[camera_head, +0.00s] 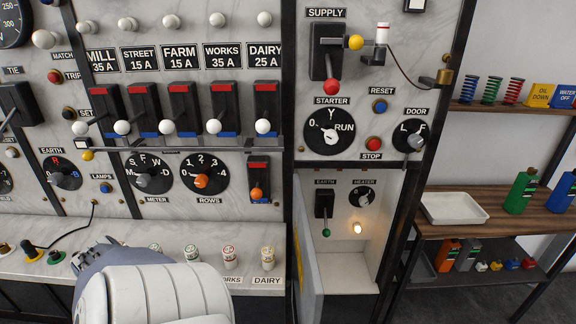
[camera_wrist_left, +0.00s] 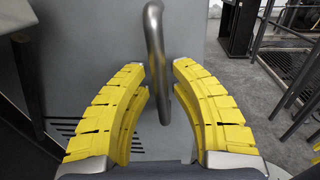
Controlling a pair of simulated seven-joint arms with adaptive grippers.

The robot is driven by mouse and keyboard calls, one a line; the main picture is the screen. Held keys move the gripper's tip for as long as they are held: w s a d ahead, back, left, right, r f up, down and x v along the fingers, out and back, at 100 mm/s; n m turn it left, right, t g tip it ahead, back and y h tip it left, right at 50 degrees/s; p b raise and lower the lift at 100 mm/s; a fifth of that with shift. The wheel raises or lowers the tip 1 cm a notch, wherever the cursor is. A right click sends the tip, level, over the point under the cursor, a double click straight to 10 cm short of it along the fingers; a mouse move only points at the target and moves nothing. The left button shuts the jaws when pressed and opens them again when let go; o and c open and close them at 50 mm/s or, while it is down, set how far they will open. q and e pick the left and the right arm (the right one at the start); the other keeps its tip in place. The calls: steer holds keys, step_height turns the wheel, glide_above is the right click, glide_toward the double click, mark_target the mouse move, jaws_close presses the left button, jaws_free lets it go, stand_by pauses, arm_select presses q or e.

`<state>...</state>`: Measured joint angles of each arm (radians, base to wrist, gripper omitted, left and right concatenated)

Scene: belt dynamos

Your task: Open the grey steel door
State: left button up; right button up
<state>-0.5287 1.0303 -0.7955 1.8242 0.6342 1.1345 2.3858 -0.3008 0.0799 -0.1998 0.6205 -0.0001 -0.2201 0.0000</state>
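The grey steel door (camera_head: 309,270) stands swung outward at the left side of the lower right compartment (camera_head: 345,268), seen nearly edge-on. The compartment's inside shows, with an EARTH lever, a HEATER knob and a lit lamp. In the left wrist view, a grey panel face (camera_wrist_left: 95,45), apparently the door, carries a metal bar handle (camera_wrist_left: 155,45). My left gripper (camera_wrist_left: 160,80) is open, its yellow fingers on either side of the handle with gaps visible. The head view shows my left arm at bottom left, but not its fingers. My right gripper is not in view.
A marble switch panel (camera_head: 225,120) with levers and knobs fills the left and middle. Shelves with a white tray (camera_head: 453,208) and bottles stand right. Open floor shows in the left wrist view (camera_wrist_left: 240,85).

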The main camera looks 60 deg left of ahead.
arm_select(q)
steer(key=shift+o, duration=1.2)
steer(key=shift+s, duration=0.1)
steer(key=v, duration=1.1)
steer(key=shift+s+a, duration=0.25)
steer(key=shift+s, duration=0.1)
